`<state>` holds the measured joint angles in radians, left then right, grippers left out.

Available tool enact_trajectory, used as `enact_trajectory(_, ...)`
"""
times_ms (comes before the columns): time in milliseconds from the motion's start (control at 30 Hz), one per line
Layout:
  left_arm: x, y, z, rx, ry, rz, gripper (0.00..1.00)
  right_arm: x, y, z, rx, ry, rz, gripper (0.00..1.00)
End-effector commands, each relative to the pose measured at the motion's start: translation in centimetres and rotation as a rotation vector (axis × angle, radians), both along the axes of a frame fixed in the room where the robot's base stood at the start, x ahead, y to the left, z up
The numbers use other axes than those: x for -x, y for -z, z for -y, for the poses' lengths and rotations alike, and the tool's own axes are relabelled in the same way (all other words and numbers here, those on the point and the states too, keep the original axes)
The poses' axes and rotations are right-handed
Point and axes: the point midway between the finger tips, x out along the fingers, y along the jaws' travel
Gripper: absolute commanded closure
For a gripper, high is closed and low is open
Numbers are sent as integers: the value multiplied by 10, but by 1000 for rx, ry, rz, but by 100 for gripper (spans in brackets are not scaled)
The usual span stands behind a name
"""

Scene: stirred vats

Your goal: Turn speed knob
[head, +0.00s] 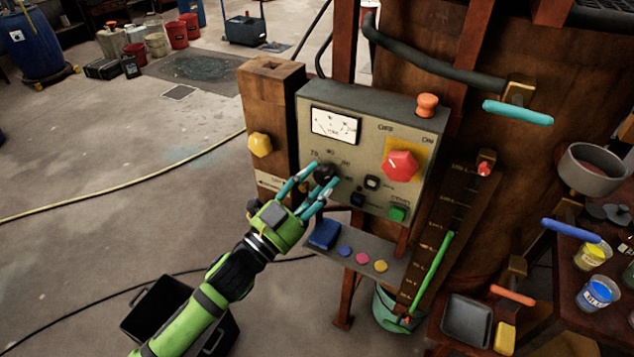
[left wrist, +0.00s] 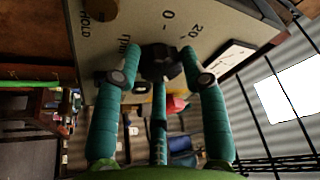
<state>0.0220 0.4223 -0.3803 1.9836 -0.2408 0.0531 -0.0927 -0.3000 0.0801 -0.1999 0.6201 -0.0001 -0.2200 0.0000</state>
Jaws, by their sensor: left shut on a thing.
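The speed knob (head: 325,174) is a small black knob on the grey control panel (head: 390,130), below the white dial gauge. My left gripper (head: 311,186), green with teal fingers, reaches it from the lower left and is shut on it. In the left wrist view the black knob (left wrist: 160,62) sits between the teal fingers, with scale marks 0 and 20 beside it. The fingers partly hide the knob. My right gripper is not in view.
A yellow knob (head: 260,144) is on the post at left. A shelf (head: 388,275) with a blue block and coloured discs juts out below the panel.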

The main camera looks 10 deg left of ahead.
Motion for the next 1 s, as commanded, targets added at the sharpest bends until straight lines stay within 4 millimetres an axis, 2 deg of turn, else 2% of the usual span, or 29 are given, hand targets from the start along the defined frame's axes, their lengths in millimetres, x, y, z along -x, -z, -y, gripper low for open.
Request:
enact_trajectory(33,0,-9,-1,6,1,20,90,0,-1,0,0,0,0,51)
enact_trajectory(67,0,-9,-1,6,1,20,90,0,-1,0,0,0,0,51)
enact_trajectory(100,0,-9,-1,6,1,20,50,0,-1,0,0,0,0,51)
enact_trajectory(133,0,-9,-1,6,1,20,38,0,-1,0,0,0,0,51)
enact_trajectory(567,4,-1,-3,3,0,5,36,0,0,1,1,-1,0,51)
enact_trajectory(667,14,3,-9,2,0,4,36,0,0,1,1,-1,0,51)
enact_trajectory(1000,68,22,-42,3,0,3,36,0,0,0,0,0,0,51)
